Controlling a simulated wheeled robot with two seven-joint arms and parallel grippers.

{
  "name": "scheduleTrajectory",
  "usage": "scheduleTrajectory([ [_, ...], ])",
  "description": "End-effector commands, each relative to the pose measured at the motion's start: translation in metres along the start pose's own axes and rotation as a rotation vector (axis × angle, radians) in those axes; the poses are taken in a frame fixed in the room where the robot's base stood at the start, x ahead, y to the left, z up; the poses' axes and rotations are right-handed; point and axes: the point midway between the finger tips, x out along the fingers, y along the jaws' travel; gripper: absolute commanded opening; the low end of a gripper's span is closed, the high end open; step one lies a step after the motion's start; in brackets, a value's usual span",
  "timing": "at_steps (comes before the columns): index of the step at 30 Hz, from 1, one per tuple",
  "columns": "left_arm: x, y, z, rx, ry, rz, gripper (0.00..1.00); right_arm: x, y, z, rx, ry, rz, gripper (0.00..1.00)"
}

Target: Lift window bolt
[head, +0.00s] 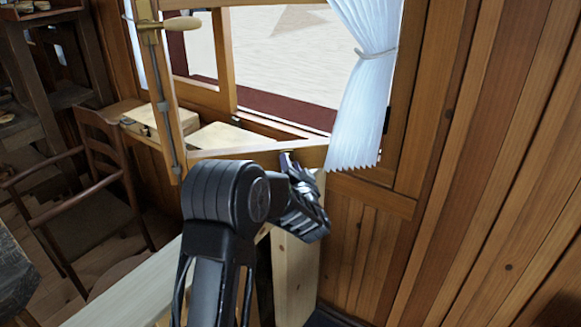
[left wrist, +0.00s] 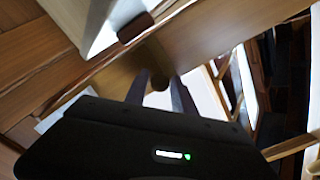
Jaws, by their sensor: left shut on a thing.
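The window sash (head: 218,100) stands open, swung inward. A grey metal bolt rod (head: 165,105) runs down its left upright, with a brass, cream-tipped handle (head: 176,24) near the top. My left gripper (head: 288,160) is at the lower wooden rail, just left of the curtain's bottom edge, well apart from that rod and handle. In the left wrist view my gripper (left wrist: 160,90) has its fingers either side of a small brown rounded piece (left wrist: 158,77) against the wood and is shut on it. I cannot tell whether this piece belongs to the bolt. My right gripper is not in view.
A white tied curtain (head: 365,85) hangs right of the window. A wooden chair (head: 92,180) and shelves (head: 50,70) stand at the left. A pale board (head: 140,270) lies at the lower left. A plank wall (head: 480,170) closes off the right side.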

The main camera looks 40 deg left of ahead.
Motion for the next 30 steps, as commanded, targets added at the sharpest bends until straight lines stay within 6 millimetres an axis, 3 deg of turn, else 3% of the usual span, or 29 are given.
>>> scheduleTrajectory([
  [2,0.001,-0.002,0.002,0.004,-0.001,-0.006,0.00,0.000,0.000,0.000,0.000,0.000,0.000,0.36],
  [3,0.001,-0.002,0.002,0.004,-0.001,-0.006,0.32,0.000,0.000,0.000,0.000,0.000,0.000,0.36],
  [8,0.001,-0.002,0.002,0.003,-0.002,-0.005,0.45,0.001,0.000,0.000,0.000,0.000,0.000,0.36],
  [20,-0.007,0.000,0.001,-0.001,0.000,-0.003,0.45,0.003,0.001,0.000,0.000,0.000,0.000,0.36],
  [30,-0.060,0.000,0.002,0.001,0.000,-0.002,0.45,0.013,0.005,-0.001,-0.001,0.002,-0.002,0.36],
])
